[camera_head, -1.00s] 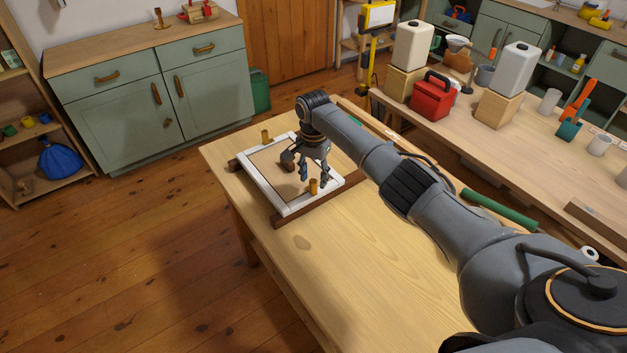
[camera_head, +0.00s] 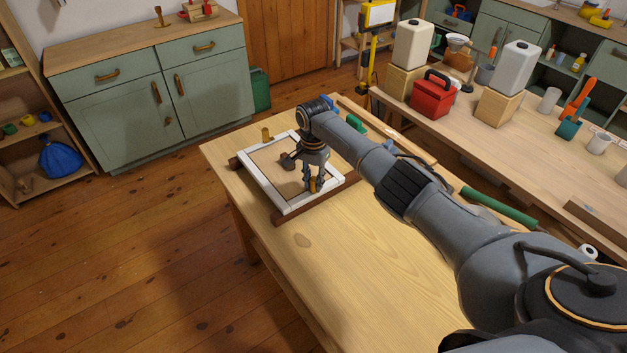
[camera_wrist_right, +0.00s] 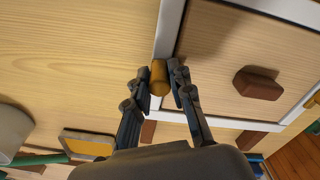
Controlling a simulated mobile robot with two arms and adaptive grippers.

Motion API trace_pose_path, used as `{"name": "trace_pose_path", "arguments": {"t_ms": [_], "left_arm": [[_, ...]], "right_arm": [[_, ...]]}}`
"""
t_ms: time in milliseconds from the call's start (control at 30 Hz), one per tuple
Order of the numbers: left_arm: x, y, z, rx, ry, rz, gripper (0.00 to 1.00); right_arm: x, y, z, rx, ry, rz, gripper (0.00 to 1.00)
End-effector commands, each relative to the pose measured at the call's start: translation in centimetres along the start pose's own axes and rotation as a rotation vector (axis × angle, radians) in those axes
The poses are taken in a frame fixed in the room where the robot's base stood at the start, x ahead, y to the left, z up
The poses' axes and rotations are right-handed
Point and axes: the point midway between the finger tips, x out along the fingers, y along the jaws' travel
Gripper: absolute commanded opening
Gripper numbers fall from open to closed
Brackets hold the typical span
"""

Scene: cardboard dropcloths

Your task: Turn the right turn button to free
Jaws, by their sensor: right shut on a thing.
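A white frame with a tan panel (camera_head: 268,170) lies on the wooden table. The right turn button, an ochre peg (camera_head: 313,185), stands at the frame's near right side and is partly hidden by my fingers. My right gripper (camera_head: 314,186) points down and is shut on it. In the right wrist view the peg (camera_wrist_right: 159,78) sits between the fingertips of my gripper (camera_wrist_right: 160,76), over the white frame edge (camera_wrist_right: 166,38). A brown block (camera_wrist_right: 257,84) sits on the panel. My left gripper is not in view.
Dark brown bars (camera_head: 290,214) lie under the frame. The table's near part (camera_head: 340,265) is clear. A green roll (camera_head: 498,208) lies along the table's right side. A bench behind holds a red box (camera_head: 432,95) and white canisters (camera_head: 413,45).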

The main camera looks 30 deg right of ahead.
Motion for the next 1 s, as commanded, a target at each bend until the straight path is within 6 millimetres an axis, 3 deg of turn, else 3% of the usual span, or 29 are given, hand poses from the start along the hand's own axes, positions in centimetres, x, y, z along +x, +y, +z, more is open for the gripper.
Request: {"name": "trace_pose_path", "arguments": {"t_ms": [367,1000], "left_arm": [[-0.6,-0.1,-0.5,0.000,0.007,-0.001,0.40],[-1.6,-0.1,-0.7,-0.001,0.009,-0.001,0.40]], "right_arm": [[-0.1,0.0,0.0,-0.143,-0.001,-0.001,0.00],[0.0,-0.1,0.0,-0.732,0.003,-0.001,0.00]]}}
